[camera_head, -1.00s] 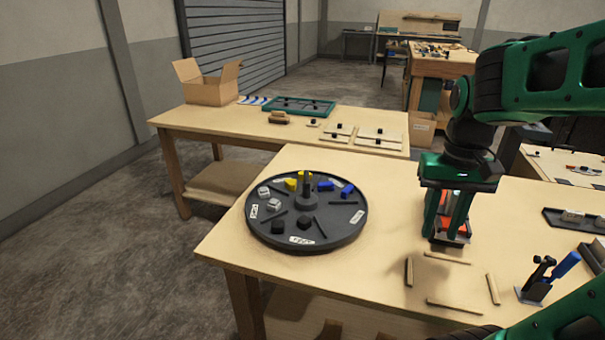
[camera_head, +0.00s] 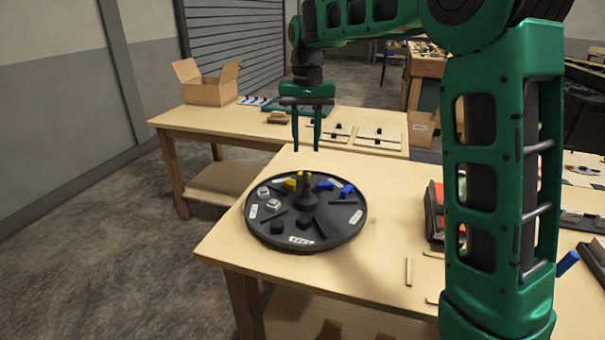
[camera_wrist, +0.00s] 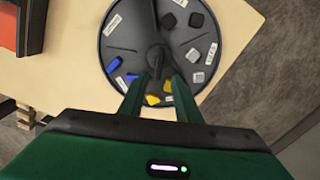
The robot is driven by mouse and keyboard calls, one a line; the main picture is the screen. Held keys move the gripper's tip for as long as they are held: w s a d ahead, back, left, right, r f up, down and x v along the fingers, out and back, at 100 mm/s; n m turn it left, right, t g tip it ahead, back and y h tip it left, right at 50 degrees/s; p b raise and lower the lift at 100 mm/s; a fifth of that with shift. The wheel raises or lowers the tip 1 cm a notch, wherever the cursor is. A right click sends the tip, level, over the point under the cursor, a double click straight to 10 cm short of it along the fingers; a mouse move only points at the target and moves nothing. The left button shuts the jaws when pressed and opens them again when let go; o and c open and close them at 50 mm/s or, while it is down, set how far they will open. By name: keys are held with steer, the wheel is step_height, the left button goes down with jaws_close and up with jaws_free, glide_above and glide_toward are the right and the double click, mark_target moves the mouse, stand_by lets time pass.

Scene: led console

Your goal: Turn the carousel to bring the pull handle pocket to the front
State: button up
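The carousel (camera_head: 335,234) is a round dark tray on the near table, with thin dividers and white labels near its rim. It also fills the top of the wrist view (camera_wrist: 118,62). A dark post (camera_head: 308,192) stands at its centre. Its pockets hold black pieces (camera_head: 304,222) at the front, light grey cubes (camera_head: 273,204) at left, yellow pieces (camera_head: 290,184) at the back and blue pieces (camera_head: 346,190) at back right. The labels are too small to read. My gripper (camera_head: 305,148) is above the carousel's back part, fingers pointing down, apart and empty.
A red and dark object (camera_head: 434,212) stands right of the carousel, partly behind my arm. Wooden strips (camera_head: 408,271) lie on the table's front right. The back table (camera_head: 235,128) holds a cardboard box (camera_head: 208,82) and flat boards.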

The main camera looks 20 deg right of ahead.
mark_target(306, 177)
step_height(306, 177, down, 10)
steer(key=shift+r, duration=0.25)
steer(key=shift+c, duration=0.5)
